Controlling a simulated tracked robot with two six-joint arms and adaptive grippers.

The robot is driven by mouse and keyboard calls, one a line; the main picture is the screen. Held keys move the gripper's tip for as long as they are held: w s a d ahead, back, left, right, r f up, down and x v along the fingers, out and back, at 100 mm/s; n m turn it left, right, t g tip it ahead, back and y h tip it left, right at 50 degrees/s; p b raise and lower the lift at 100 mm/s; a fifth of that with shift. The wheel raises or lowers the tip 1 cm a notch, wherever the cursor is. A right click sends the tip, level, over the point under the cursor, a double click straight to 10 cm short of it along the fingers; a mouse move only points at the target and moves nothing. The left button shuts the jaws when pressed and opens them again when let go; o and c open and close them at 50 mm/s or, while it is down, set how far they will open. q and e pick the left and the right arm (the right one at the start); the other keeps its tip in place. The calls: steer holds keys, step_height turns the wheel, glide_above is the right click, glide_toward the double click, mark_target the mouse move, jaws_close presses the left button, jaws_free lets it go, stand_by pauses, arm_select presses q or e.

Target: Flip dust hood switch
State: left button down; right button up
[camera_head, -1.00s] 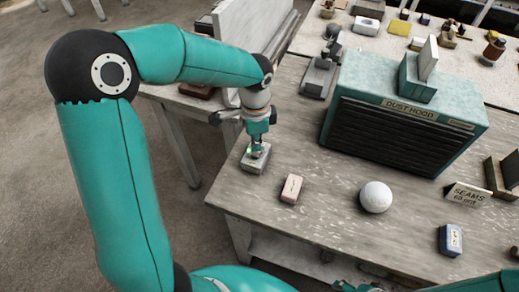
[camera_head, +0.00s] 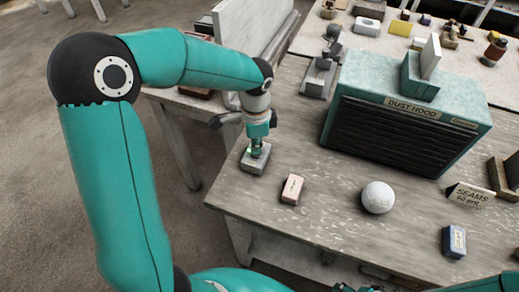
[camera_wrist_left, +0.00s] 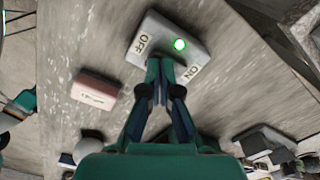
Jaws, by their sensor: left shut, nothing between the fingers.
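The switch box (camera_head: 247,165) is a small grey block near the left end of the workbench. In the left wrist view the switch box (camera_wrist_left: 150,24) carries the words OFF and ON, with a lit green lamp (camera_wrist_left: 180,44) between them. My left gripper (camera_head: 256,152) points down at the box, and its fingers are shut and empty. In the left wrist view the fingertips (camera_wrist_left: 160,70) overlap the box's edge. They hide part of its top, and I cannot tell whether they touch it. The dust hood (camera_head: 400,125), a teal cabinet with dark slats, stands right of the box.
A pinkish block (camera_head: 292,189) lies close to the right of the switch box. A white sphere (camera_head: 378,197), a blue box (camera_head: 454,241) and a SEAMS sign (camera_head: 470,195) sit farther right. The workbench (camera_head: 330,215) has bare room between them.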

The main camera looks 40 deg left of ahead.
arm_select(q)
steer(key=shift+f+b, duration=0.35)
steer(key=shift+f, duration=0.15)
steer(key=shift+r, duration=0.15)
steer(key=shift+r+p, duration=2.85)
steer(key=shift+r, duration=0.6)
